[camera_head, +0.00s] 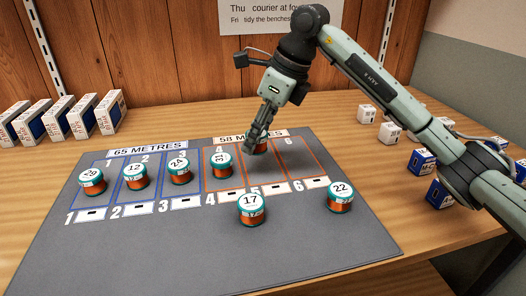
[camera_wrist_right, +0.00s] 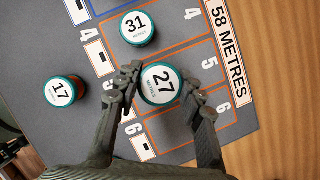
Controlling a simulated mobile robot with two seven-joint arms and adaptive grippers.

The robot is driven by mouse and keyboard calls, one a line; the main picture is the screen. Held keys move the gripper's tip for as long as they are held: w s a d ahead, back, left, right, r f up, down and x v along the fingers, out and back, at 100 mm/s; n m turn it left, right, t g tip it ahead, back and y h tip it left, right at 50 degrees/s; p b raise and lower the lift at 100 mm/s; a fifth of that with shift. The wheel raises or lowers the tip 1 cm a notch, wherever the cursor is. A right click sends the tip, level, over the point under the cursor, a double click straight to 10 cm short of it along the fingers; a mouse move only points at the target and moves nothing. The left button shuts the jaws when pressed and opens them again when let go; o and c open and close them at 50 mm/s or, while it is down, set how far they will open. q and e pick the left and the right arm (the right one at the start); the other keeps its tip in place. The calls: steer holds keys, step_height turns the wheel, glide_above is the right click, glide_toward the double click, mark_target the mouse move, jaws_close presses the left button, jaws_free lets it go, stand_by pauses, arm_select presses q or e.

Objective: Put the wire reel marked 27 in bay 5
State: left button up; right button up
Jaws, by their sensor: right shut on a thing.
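The wire reel marked 27 (camera_wrist_right: 160,80) has a white top, a teal rim and an orange winding. My right gripper (camera_wrist_right: 160,88) is shut on it, one finger on each side. In the head view my right gripper (camera_head: 258,138) reaches down to the far part of the mat and partly hides the reel (camera_head: 259,149). The reel is over the orange-outlined bay 5 (camera_wrist_right: 192,67), towards its far end in the head view. I cannot tell whether it touches the mat. My left gripper is not in view.
Reel 31 (camera_head: 221,161) stands in bay 4, beside bay 5. Other reels stand in bays 1 to 3. Reels 17 (camera_head: 252,209) and 22 (camera_head: 340,196) stand on the grey mat (camera_head: 190,255) in front. Bay 6 (camera_head: 297,165) looks empty. Boxes stand on the bench at both sides.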

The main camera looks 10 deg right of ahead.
mark_target(263, 167)
steer(key=shift+w+d+f, duration=0.1)
steer(key=shift+d+f, duration=0.35)
steer(key=shift+d, duration=0.2)
steer(key=shift+f, duration=1.95)
steer(key=shift+f, duration=0.1)
steer(key=o, duration=1.1)
steer(key=v, duration=1.2)
